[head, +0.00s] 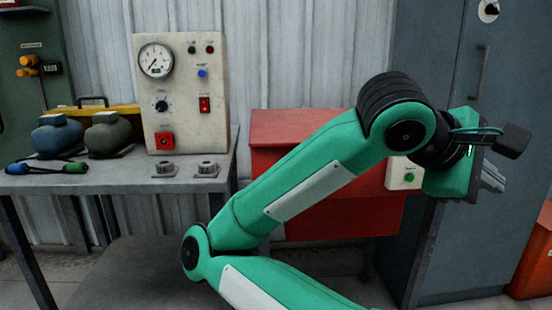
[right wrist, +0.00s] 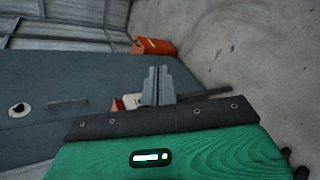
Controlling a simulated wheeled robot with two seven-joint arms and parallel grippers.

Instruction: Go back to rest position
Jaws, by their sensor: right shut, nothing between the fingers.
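My right arm, green with black joints, rises from the bottom of the head view and bends at the upper right. My left gripper is not in view.
A grey table (head: 120,180) at left bears a control panel (head: 183,110) with a gauge, two dark rounded devices and a blue-green handled tool (head: 45,168). A red cabinet (head: 285,128) stands behind my arm. A tall grey cabinet (head: 425,60) is at right, with an orange-red box (head: 535,255) beside it.

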